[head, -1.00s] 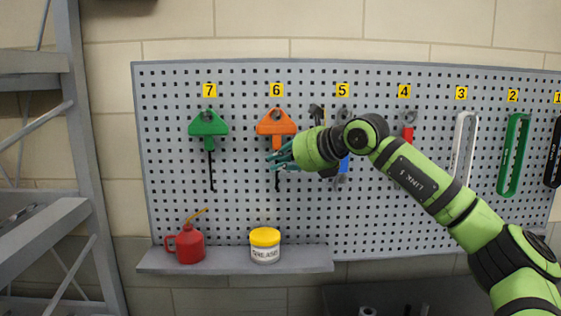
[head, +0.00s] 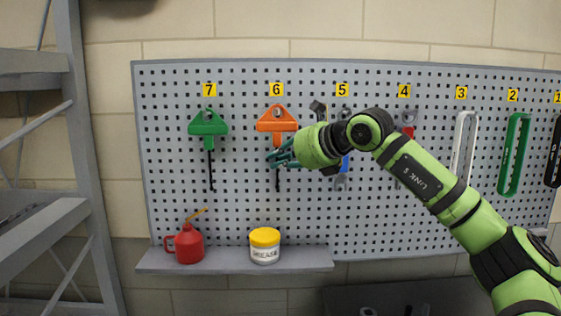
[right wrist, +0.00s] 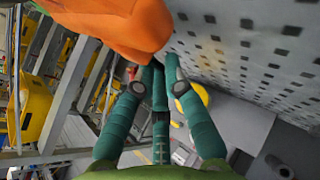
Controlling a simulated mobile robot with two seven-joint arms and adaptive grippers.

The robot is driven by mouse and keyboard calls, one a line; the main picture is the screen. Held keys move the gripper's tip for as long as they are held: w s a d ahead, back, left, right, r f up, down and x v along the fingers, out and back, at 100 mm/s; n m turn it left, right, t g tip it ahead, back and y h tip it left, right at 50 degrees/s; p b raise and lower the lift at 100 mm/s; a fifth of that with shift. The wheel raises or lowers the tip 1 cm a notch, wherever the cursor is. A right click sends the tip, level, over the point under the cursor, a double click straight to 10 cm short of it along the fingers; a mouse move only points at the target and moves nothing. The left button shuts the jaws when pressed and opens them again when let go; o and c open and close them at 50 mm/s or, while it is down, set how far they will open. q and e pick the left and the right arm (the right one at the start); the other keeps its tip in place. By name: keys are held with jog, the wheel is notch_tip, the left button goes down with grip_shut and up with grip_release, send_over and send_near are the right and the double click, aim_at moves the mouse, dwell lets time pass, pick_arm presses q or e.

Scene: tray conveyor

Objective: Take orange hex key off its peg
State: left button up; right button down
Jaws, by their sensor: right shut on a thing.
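The orange hex key (head: 276,122) is at the pegboard under label 6, its triangular handle up and its thin dark shaft pointing down. My right gripper (head: 275,157), with teal fingers, is shut on it just below the handle. In the right wrist view the orange handle (right wrist: 125,22) fills the top, close to the board, and the fingers (right wrist: 158,75) close together under it. The fingers partly hide the shaft. I cannot tell whether the handle's hole is still around the peg. My left gripper is not in view.
The green hex key (head: 208,124) hangs to the left under label 7. Tools under labels 5 and 4 are partly behind my right arm. Below, a shelf (head: 215,268) carries a red oil can (head: 188,246) and a grease jar (head: 265,254). A grey rack (head: 85,150) stands at left.

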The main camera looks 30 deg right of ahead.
jog(key=shift+s+a+r, duration=0.15)
jog(key=shift+s+r, duration=0.05)
jog(key=shift+s, duration=0.1)
dwell(0.4)
jog(key=shift+s+a+r+b, duration=0.3)
jog(key=shift+s+r+b, duration=0.1)
jog(key=shift+s, duration=0.25)
jog(key=shift+s+a, duration=0.1)
jog(key=s+a+b, duration=0.2)
jog(key=s+b, duration=0.2)
jog(key=s, duration=0.1)
jog(key=shift+s+a+r, duration=0.15)
jog(key=shift+s+a, duration=0.15)
jog(key=shift+a, duration=0.05)
dwell(1.5)
dwell(0.6)
